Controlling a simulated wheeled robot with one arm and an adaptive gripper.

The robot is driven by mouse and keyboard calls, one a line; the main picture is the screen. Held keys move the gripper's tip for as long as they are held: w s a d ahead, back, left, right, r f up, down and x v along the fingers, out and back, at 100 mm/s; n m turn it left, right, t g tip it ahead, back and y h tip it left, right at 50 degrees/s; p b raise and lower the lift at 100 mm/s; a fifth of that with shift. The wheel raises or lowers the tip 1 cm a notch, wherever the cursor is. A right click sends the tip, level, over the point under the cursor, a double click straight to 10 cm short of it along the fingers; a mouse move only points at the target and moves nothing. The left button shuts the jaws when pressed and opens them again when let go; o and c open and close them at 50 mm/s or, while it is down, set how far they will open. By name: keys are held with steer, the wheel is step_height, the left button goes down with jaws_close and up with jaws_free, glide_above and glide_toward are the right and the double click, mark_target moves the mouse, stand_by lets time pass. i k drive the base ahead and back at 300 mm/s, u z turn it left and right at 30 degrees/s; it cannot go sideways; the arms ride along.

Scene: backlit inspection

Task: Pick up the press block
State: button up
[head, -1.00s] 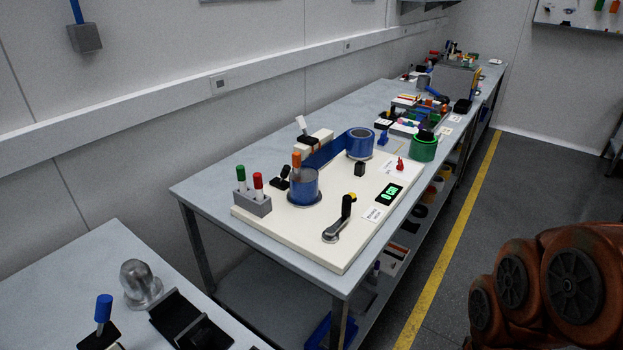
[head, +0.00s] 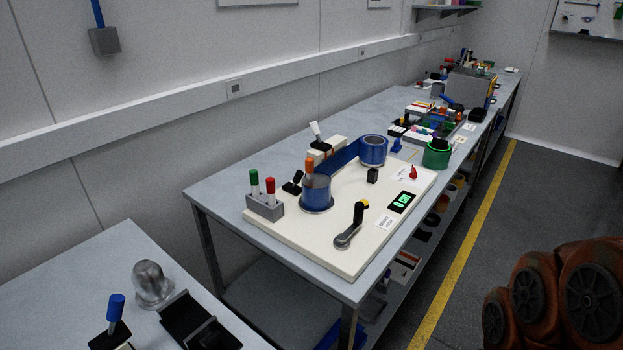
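No part is clearly marked as the press block, and I cannot tell for certain which it is. A small black block (head: 372,175) stands upright on the white board (head: 345,262), right of the blue belt. A metal dome-topped piece (head: 152,284) stands on the near left table, beside a black open holder (head: 199,322). A black piece with a blue handle (head: 115,310) stands in front of the dome.
The middle table (head: 225,195) carries two blue rollers joined by a belt, a crank (head: 351,228), a green-lit display (head: 401,202), and a grey marker stand (head: 265,206). A green roll (head: 437,154) sits near the right edge.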

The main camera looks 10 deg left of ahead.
mark_target(395, 149)
steer(key=z, duration=0.15)
steer(key=k, duration=0.2)
steer(key=z, duration=1)
steer(key=k, duration=1.1)
steer(key=z, duration=0.7)
steer(key=i, duration=1.1)
steer(key=u, duration=0.6)
steer(key=i, duration=1.75)
steer(key=u, duration=1.6)
steer(key=i, duration=0.85)
steer(key=u, duration=1.45)
steer(key=i, duration=0.75)
steer(key=u, duration=0.05)
